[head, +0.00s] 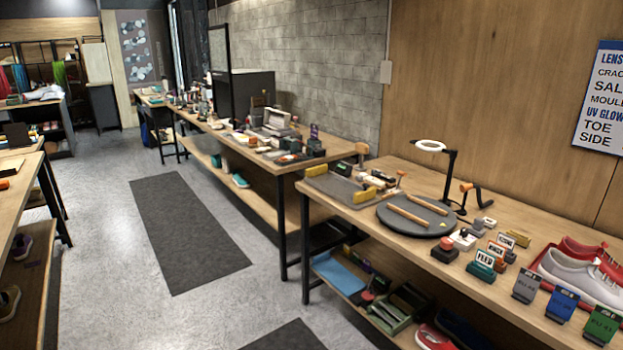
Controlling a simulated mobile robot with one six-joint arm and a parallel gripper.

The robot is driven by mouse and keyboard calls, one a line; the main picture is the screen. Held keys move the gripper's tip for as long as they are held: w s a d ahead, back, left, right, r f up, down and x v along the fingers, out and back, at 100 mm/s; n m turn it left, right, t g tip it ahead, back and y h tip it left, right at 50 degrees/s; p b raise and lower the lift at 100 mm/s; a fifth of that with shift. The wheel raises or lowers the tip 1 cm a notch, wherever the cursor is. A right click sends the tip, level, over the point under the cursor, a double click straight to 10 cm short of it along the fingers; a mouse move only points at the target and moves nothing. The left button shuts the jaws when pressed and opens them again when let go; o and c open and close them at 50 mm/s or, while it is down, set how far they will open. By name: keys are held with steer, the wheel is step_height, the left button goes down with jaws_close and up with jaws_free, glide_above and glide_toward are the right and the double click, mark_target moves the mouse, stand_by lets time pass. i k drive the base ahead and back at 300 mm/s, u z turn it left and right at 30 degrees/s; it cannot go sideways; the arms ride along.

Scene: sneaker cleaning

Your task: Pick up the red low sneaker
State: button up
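A red sneaker (588,247) with white laces is at the far right of the near bench, partly hidden behind a white sneaker (582,277). Both appear to sit in a red tray (537,261), cut off by the right picture edge. Another red shoe (433,338) shows on the shelf under the near bench, cut off at the bottom edge. I cannot tell from this view which red shoe is the low one. My gripper is not in view.
Small labelled blocks (527,285) line the bench front before the white sneaker. A long bench runs along the wall behind. The grey floor (110,260) on the left is clear, with dark mats (187,230).

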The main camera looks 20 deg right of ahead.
mark_target(567, 247)
steer(key=z, duration=0.3)
steer(key=i, duration=1.4)
steer(key=z, duration=0.45)
